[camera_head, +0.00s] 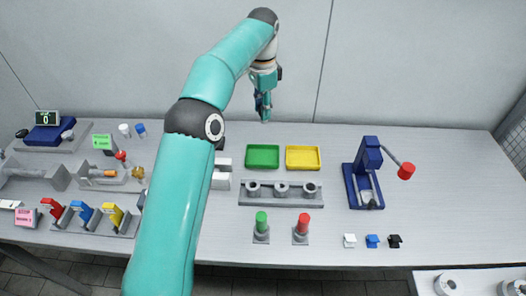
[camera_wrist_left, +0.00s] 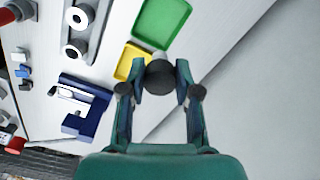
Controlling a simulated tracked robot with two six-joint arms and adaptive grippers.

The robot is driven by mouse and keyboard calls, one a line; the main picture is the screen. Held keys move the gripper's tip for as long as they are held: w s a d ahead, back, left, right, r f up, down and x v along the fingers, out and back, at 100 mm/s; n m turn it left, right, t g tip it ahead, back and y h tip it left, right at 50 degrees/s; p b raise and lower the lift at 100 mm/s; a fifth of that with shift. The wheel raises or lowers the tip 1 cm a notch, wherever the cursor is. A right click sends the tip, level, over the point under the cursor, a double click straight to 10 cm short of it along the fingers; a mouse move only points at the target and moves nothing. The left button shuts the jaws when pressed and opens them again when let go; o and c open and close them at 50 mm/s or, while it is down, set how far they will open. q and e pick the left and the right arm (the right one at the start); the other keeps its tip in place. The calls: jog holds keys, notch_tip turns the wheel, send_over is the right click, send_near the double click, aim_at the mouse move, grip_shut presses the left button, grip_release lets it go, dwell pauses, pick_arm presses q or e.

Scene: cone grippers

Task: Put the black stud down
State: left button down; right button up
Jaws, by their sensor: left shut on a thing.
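My left gripper (camera_head: 264,108) hangs above the back of the table, behind the green tray (camera_head: 262,157), in the head view. In the left wrist view its fingers (camera_wrist_left: 162,85) are shut on a dark round piece, the black stud (camera_wrist_left: 160,76). The stud shows end-on there, with the tray area of the table behind it. In the head view the stud is too small and hidden by the fingers to tell apart. A white stud (camera_head: 124,129) and a blue stud (camera_head: 140,128) stand at the back left. My right gripper is not in view.
A yellow tray (camera_head: 303,158) stands beside the green one. A grey rack (camera_head: 281,194) with round sockets lies in front. A blue press (camera_head: 366,180) with a red-ended lever stands at the right. Fixtures crowd the left. The table between the yellow tray and press is bare.

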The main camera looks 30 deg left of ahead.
pick_arm(q)
notch_tip(320, 180, down, 15)
jog(key=shift+f+b, duration=0.1)
jog(key=shift+b, duration=0.5)
jog(key=shift+f, duration=0.1)
jog(key=c, duration=0.8)
grip_release()
jog(key=shift+s, duration=0.1)
notch_tip(320, 180, up, 12)
jog(key=shift+r+p, duration=0.1)
jog(key=shift+p, duration=0.5)
jog(key=shift+a, duration=0.15)
